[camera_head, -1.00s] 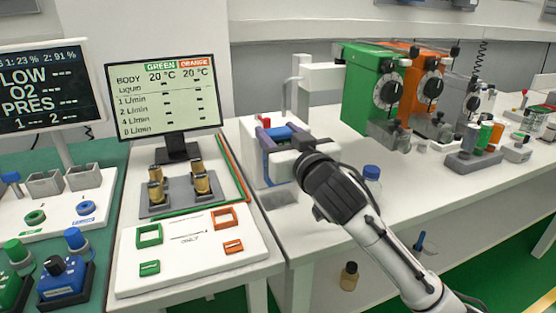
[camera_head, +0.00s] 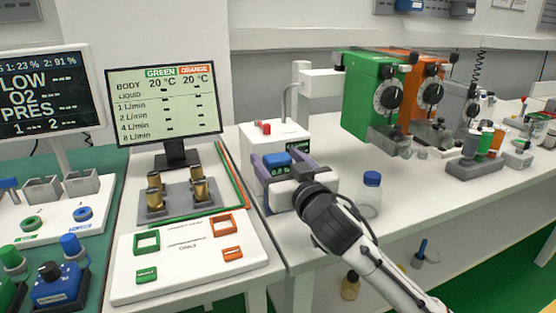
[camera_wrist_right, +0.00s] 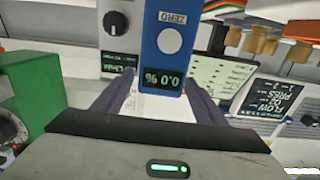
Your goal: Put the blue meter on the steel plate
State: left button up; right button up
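The blue meter (camera_head: 276,160) is between the fingers of my right gripper (camera_head: 284,170), in front of the white machine. In the right wrist view the blue meter (camera_wrist_right: 170,40) shows its ZERO label and a "0.0 %" display, with a finger of my right gripper (camera_wrist_right: 160,100) on each side. It is held above the white table. The steel plate, a flat grey patch on the table in the earlier head view, is now hidden behind my gripper. My left gripper is not in view.
The white machine (camera_head: 288,136) with a red part on top stands just behind the meter. A blue-capped bottle (camera_head: 370,192) stands close right of my gripper. Green (camera_head: 370,90) and orange (camera_head: 425,75) vaporizers are further right. A panel with brass posts (camera_head: 178,196) is left.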

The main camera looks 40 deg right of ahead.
jog(key=shift+r, duration=0.15)
pick_arm(q)
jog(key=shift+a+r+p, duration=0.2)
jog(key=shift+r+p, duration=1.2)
jog(key=shift+p, duration=0.65)
pick_arm(e)
jog(key=v, duration=1.2)
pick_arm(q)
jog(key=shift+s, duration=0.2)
